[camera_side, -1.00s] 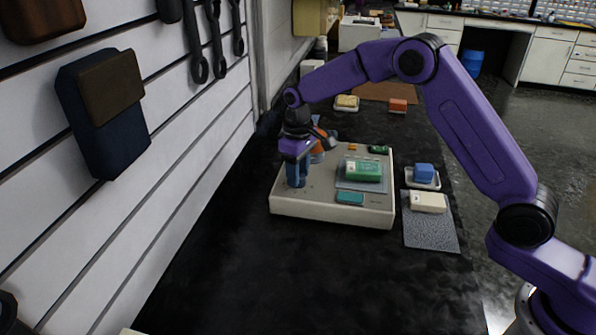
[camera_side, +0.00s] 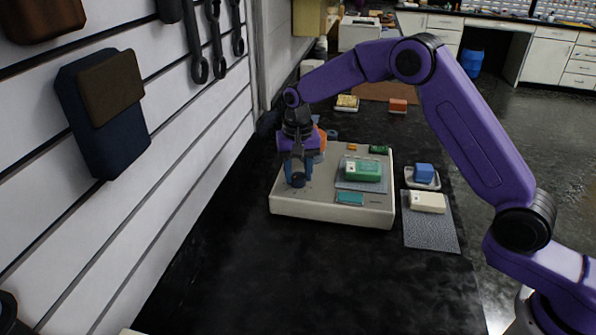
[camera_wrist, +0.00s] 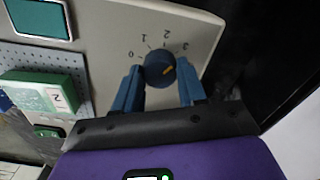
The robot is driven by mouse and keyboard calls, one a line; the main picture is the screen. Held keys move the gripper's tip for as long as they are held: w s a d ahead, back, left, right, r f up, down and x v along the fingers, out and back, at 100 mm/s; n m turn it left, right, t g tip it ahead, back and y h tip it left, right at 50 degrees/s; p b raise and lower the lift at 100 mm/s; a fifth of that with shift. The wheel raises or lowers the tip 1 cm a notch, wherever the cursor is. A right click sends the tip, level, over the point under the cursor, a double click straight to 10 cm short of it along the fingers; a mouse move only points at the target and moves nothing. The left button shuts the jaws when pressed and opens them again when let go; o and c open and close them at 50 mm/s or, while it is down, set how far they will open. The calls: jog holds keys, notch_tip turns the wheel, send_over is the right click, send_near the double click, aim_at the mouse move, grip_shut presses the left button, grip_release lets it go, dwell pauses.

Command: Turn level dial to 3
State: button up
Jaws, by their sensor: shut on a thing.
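The level dial is a round dark blue knob (camera_wrist: 158,68) on a cream panel box (camera_side: 335,211). In the wrist view the numbers 0, 1, 2 and 3 (camera_wrist: 185,47) arc around it, upside down. In the side view my gripper (camera_side: 297,178) points down at the box's left front, partly hiding the dial (camera_side: 298,182).
A green block (camera_side: 364,171) on a grey mat and a teal rectangle (camera_side: 350,198) are on the box, right of the dial. A blue block (camera_side: 424,172) on a tray and a cream block (camera_side: 428,202) stand further right. The slatted wall is left; the dark counter in front is clear.

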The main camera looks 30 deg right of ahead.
aim_at(298, 176)
jog(key=shift+m, duration=0.6)
jog(key=o, duration=1.1)
jog(key=shift+c, duration=0.2)
notch_tip(298, 176, up, 18)
jog(key=shift+f, duration=0.25)
jog(key=shift+s+a, duration=0.1)
